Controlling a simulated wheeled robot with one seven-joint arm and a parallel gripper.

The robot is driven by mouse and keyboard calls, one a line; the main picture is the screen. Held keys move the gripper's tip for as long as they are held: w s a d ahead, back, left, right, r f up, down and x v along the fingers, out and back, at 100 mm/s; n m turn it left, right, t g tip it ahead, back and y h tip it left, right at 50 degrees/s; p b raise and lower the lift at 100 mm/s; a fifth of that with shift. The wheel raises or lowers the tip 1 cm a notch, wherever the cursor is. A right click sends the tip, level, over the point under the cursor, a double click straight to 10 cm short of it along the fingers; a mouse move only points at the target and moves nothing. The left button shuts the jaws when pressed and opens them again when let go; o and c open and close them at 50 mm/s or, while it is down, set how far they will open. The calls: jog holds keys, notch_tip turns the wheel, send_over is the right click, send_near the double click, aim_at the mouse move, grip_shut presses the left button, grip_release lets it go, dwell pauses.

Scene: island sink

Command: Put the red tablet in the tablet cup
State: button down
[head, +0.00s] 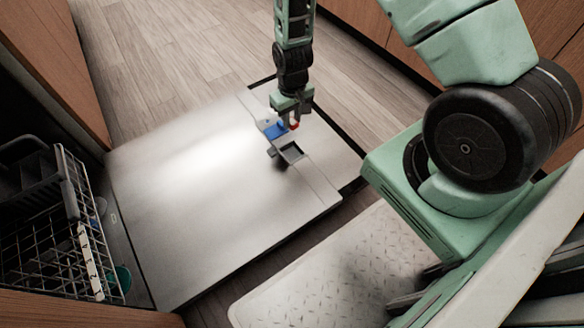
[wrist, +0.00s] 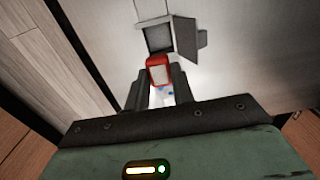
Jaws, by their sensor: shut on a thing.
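My gripper (head: 291,122) hangs over the open dishwasher door, and its fingers show at the middle of the wrist view (wrist: 163,88). It is shut on the red tablet (wrist: 158,62), a small block with a red rim and a whitish face; only a bit of red (head: 295,126) shows in the head view. The tablet cup (head: 291,151) is a small dark square recess with its grey lid open beside it. In the wrist view the cup (wrist: 158,38) is just beyond the tablet, with the lid (wrist: 186,38) to its right. Whether the tablet touches the cup cannot be told.
A blue part (head: 275,130) sits on the door by the cup. The pale door (head: 200,190) is folded down flat and mostly bare. A wire dish rack (head: 75,235) stands at the left. A textured light mat (head: 330,270) lies on the floor in front.

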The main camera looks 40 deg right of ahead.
jog(key=b, duration=0.6)
send_near(291, 155)
notch_tip(291, 155, down, 7)
jog(key=b, duration=0.6)
jog(key=shift+r, duration=0.35)
jog(key=c, duration=1.6)
grip_release()
jog(key=shift+f, duration=0.2)
jog(key=shift+o, duration=0.6)
jog(key=shift+r, duration=0.1)
